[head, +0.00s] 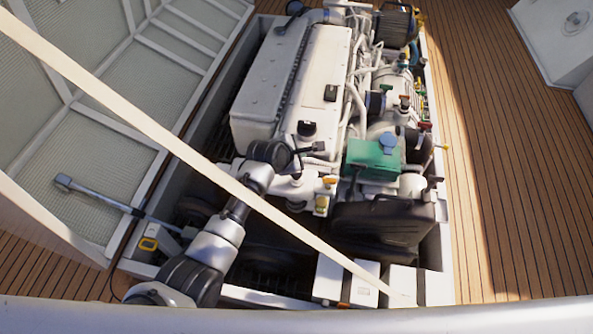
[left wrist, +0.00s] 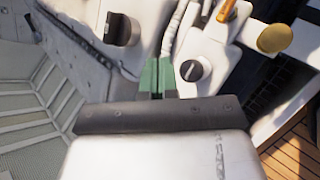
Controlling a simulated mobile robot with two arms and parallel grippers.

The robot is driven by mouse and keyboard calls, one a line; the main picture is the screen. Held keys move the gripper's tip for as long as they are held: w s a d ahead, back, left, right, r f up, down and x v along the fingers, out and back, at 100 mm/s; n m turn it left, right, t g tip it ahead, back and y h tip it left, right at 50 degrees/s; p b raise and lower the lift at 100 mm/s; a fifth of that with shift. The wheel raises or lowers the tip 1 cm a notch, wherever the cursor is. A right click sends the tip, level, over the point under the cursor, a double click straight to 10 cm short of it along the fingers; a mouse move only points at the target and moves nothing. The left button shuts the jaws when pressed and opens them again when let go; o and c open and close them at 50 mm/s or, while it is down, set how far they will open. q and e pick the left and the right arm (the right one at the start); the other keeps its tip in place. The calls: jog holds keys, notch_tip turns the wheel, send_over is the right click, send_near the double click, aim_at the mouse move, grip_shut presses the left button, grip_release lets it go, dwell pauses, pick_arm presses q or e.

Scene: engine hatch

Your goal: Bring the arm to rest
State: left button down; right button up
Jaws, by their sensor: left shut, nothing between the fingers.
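My left arm reaches in from the bottom left of the head view over the open engine bay. Its gripper (head: 314,148) is above the near end of the white engine (head: 322,75). In the left wrist view the two green fingers (left wrist: 157,77) are together with nothing between them. A dark knob (left wrist: 191,70) on the white engine surface shows just right of the fingers; I cannot tell whether they touch anything. My right gripper is in neither view.
A green box (head: 372,160) and a black tank (head: 385,222) stand right of my gripper. A pale diagonal bar (head: 130,115) crosses in front of the bay. The raised hatch panel (head: 110,110) is at left. Wooden deck (head: 510,190) at right is clear.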

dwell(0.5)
pick_arm(q)
jog(key=s+a+f+m+g+y+p, duration=0.1)
jog(key=s+a+f+m+p, duration=0.2)
jog(key=s+f, duration=0.35)
jog(key=s+a+f+m+g+y+p, duration=0.1)
jog(key=s+a+f+m, duration=0.35)
jog(key=s+f, duration=0.2)
jog(key=s+a+f+m+g+y+p, duration=0.1)
jog(key=s+a+f+m+p, duration=0.1)
jog(key=s+a+f, duration=0.35)
jog(key=s+a+f+m+g+p, duration=0.1)
jog(key=s+a+f+m, duration=0.1)
jog(key=s, duration=0.9)
jog(key=s+a+f+m+g+y+p, duration=0.1)
jog(key=s+a+f+m, duration=0.2)
jog(key=s, duration=0.8)
jog(key=s+a+f+m+g+y+p, duration=0.1)
jog(key=s+a+m, duration=0.5)
jog(key=s, duration=0.6)
jog(key=shift+f+m+p, duration=0.6)
jog(key=shift+f+m, duration=0.05)
jog(key=shift+m, duration=0.3)
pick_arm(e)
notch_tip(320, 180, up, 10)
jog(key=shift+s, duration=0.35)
pick_arm(q)
jog(key=shift+d, duration=0.1)
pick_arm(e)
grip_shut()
